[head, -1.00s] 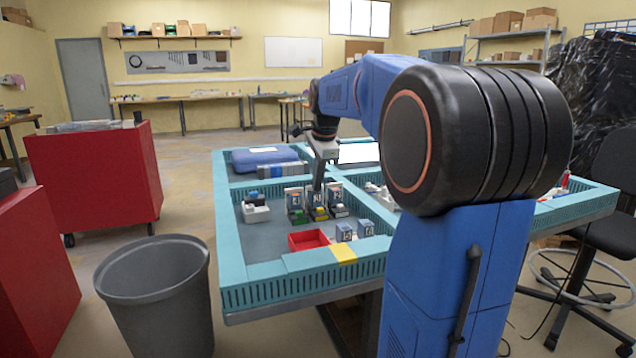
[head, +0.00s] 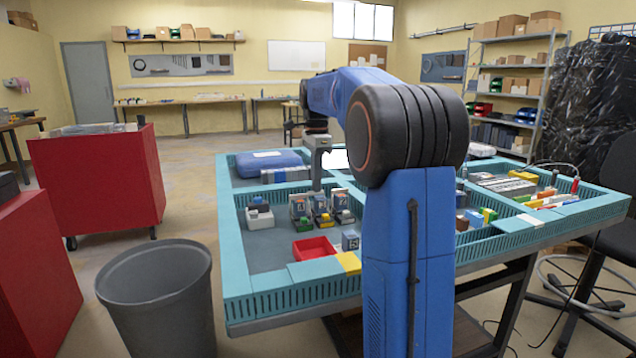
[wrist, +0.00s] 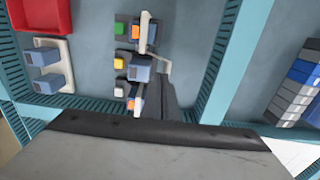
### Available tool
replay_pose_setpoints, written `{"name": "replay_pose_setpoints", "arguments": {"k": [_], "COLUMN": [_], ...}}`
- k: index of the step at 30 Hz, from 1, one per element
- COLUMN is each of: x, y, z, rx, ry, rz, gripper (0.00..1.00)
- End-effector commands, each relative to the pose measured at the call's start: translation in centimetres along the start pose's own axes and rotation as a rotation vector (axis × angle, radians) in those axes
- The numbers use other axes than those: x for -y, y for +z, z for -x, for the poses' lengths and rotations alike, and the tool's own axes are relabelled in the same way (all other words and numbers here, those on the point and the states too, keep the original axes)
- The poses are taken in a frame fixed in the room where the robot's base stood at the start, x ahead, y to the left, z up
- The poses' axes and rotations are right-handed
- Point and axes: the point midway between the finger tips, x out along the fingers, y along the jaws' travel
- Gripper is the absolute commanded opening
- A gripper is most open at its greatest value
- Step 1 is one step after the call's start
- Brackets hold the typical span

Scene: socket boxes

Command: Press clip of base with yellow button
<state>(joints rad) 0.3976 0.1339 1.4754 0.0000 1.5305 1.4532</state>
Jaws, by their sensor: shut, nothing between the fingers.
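The base with the yellow button (head: 326,218) stands between the base with the green button (head: 304,224) and the base with the white button (head: 345,216) in the table's front compartment. In the wrist view, the yellow button (wrist: 118,63) faces left, with a blue-grey block (wrist: 140,70) to its right. The green button (wrist: 120,29) is above it and the white button (wrist: 118,92) below. My gripper (head: 317,187) points down over this row, its fingers shut and empty. In the wrist view its dark fingers (wrist: 170,92) reach close beside the yellow base; contact and the clip are unclear.
A red tray (head: 315,247) and a blue-grey block (head: 350,239) lie nearer the front. A white base (head: 259,216) stands at left. Teal slotted walls (head: 260,303) divide the table. A blue case (head: 268,160) lies behind.

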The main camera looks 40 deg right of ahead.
Motion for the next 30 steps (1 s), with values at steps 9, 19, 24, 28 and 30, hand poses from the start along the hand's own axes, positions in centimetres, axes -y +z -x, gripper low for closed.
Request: {"name": "replay_pose_setpoints", "arguments": {"k": [9, 19, 24, 28, 30], "x": [2.6, 2.5, 2.0, 1.5, 1.3], "y": [0.0, 0.0, 0.0, 0.0, 0.0], "z": [-1.3, -1.3, -1.4, -1.6, -1.7], "rx": [0.0, 0.0, 0.0, 0.0, 0.0], "ry": [0.0, -0.001, -0.002, -0.002, -0.002], "rz": [0.0, 0.0, 0.0, 0.0, 0.0], "gripper": [0.0, 0.0, 0.0, 0.0, 0.0]}}
